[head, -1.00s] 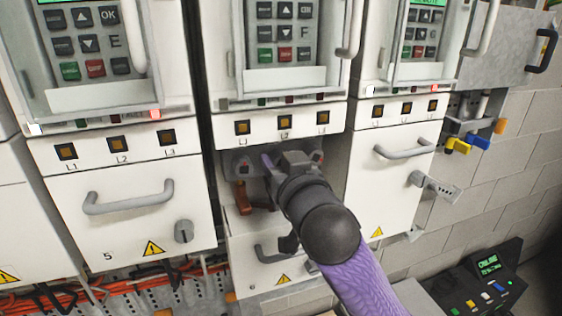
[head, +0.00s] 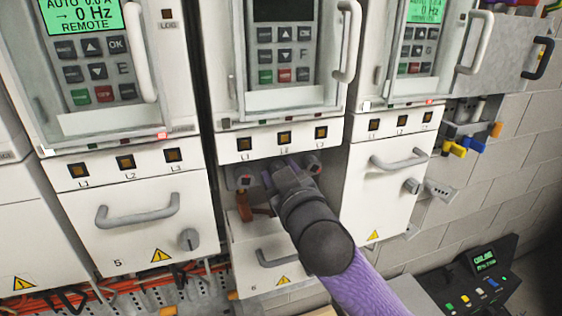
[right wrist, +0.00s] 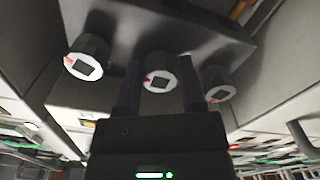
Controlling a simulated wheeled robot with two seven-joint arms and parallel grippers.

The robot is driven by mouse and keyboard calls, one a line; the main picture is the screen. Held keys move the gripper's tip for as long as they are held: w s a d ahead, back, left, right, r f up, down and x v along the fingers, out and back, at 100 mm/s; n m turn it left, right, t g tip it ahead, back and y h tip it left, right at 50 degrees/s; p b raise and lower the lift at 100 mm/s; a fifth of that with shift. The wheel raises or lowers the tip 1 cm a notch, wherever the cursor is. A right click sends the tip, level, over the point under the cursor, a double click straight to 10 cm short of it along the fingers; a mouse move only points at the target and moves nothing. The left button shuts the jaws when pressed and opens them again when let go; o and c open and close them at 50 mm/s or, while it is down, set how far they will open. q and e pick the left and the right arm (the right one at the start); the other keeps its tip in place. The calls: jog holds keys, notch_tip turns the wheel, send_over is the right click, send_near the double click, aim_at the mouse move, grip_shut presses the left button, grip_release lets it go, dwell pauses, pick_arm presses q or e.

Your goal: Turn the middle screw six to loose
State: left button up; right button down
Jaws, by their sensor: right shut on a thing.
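In the head view, drive six (head: 262,227) has an open recess below its L1, L2 and L3 lamps. A left screw (head: 244,181) and a right screw (head: 312,165) flank my right gripper (head: 279,170) there. The right wrist view shows the three round white-faced screws, each with a dark square and a red mark. The middle screw (right wrist: 158,80) is between the fingers of my right gripper (right wrist: 158,88), which is shut on it. The left screw (right wrist: 83,66) and right screw (right wrist: 220,94) stand free. The gripper hides most of the middle screw in the head view. My left gripper is not in view.
An orange-brown handle (head: 245,206) hangs beside the gripper at the left of the recess. Drive six's lower cover hangs below with its grey handle (head: 276,257). Drive five (head: 140,215) stands to the left. A console (head: 478,280) is at lower right.

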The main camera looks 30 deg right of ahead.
jog(key=n+p, duration=0.3)
jog(key=n, duration=0.1)
jog(key=shift+r+n, duration=0.15)
jog(key=shift+n, duration=0.15)
jog(key=n+p, duration=0.2)
jog(key=n, duration=0.1)
jog(key=shift+n+p, duration=0.3)
jog(key=n+p, duration=0.2)
jog(key=n, duration=0.2)
jog(key=shift+p, duration=0.35)
jog(key=n+p, duration=0.2)
jog(key=n, duration=0.2)
jog(key=shift+f, duration=0.2)
jog(key=shift+n, duration=0.5)
jog(key=shift+f, duration=0.1)
jog(key=c, duration=0.7)
grip_release()
jog(key=o, duration=0.4)
jog(key=shift+a, duration=0.1)
